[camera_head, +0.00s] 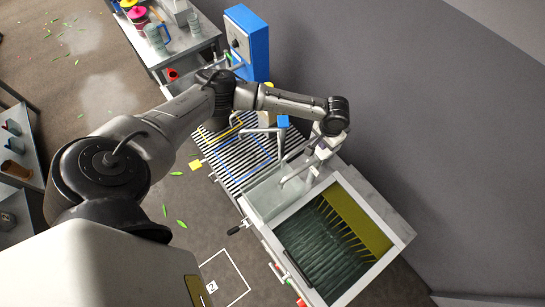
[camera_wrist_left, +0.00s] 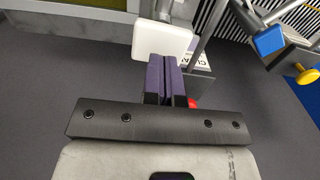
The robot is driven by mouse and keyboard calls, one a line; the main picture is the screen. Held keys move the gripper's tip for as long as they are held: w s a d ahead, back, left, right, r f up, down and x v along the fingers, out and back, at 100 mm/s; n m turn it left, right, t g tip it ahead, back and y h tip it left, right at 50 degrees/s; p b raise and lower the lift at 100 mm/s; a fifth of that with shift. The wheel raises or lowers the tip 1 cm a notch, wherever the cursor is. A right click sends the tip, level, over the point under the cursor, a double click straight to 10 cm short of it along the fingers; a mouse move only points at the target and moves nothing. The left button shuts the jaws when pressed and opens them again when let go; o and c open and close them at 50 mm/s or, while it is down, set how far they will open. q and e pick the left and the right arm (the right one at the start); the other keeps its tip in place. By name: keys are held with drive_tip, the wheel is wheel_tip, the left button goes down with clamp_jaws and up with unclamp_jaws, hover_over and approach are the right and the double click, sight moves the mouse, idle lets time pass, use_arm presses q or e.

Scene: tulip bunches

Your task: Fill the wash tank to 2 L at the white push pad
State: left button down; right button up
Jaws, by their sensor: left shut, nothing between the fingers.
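In the left wrist view a white push pad (camera_wrist_left: 164,38) stands just past the tips of my left gripper (camera_wrist_left: 165,62). Its purple fingers are pressed together with nothing between them. The fingertips overlap the pad's lower edge in the picture; I cannot tell if they touch it. In the head view my left gripper (camera_head: 318,156) points down beside the metal tank (camera_head: 385,258), near its far end. The tank has a dark ribbed inside and an olive wall. The water level cannot be read. My right gripper is not in view.
A blue pad (camera_wrist_left: 268,40) and a yellow knob (camera_wrist_left: 308,76) are to the right in the wrist view. A slatted rack (camera_head: 232,160) adjoins the tank. A blue box (camera_head: 247,42) stands at the back. Green leaves lie on the floor.

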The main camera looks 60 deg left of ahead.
use_arm(q)
drive_tip(key=shift+f+b, duration=0.5)
drive_tip(key=shift+f, duration=1.45)
idle(6.0)
